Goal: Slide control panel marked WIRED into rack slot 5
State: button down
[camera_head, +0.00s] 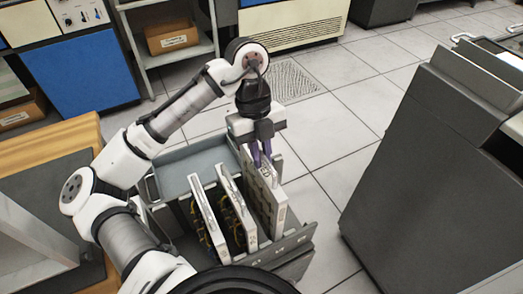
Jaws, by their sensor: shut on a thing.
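My gripper (260,153) points down over the right part of the rack (290,250), shut on a white control panel (266,190). That panel stands upright at the rack's right side, its lower part down among the rack walls. Whether it is fully seated in a slot is hidden. Two more white panels, a left one (208,218) and a middle one (238,210), stand upright to the left of it. Yellow wiring shows between them. The WIRED marking and slot numbers are too small to read.
A grey-blue tray (190,172) lies behind the rack. A dark grey cabinet (425,165) stands at the right, and a wooden-edged desk (60,150) at the left. A shelf with a cardboard box (172,37) stands at the back. Tiled floor (330,135) is clear between rack and cabinet.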

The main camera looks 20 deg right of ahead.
aim_at(261, 171)
jog(key=shift+f+b, duration=0.9)
jog(key=shift+f, duration=0.9)
jog(key=shift+f+b, duration=0.75)
jog(key=shift+f, duration=0.4)
jog(key=c, duration=1.5)
grip_release()
jog(key=shift+o, duration=0.6)
jog(key=p+v, duration=0.1)
jog(key=v, duration=1.3)
